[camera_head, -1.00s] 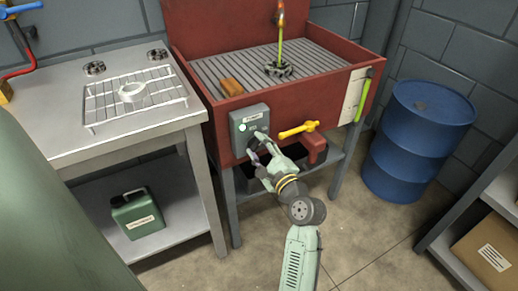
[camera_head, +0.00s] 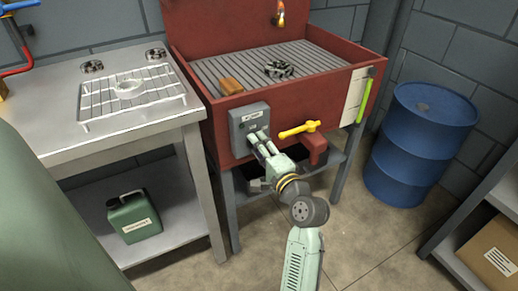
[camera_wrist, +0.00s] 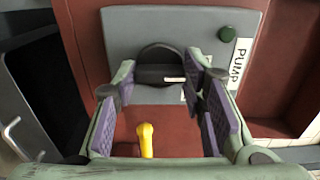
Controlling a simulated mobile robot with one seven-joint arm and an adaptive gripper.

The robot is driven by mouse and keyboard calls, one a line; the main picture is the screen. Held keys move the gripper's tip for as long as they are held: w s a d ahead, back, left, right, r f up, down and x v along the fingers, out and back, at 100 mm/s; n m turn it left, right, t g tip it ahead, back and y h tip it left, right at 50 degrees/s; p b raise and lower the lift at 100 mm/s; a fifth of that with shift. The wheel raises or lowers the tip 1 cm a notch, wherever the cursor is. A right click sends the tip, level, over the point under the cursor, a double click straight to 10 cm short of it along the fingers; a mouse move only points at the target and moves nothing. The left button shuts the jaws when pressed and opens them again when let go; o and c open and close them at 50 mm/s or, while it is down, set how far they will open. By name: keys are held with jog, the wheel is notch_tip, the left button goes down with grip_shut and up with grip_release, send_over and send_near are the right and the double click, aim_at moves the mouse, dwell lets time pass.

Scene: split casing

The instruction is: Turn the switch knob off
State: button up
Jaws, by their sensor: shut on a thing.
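The grey switch box (camera_head: 249,116) labelled PUMP is on the front of the red sink. Its round black knob (camera_wrist: 160,56) shows in the wrist view, with a bar grip and a white mark toward the right. My gripper (camera_head: 257,142) reaches the box and hides most of the knob in the head view.
The yellow-handled valve (camera_head: 299,129) is close to the right of my gripper. The red sink (camera_head: 345,88) holds an orange block (camera_head: 231,86) and a dark part (camera_head: 279,69) under a tap (camera_head: 279,19). No stream shows. A steel table (camera_head: 75,140) is left, a blue barrel (camera_head: 418,145) right.

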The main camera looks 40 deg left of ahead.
dwell(0.4)
jog(key=o, duration=1.2)
jog(key=shift+c, duration=0.2)
jog(key=v, duration=1.2)
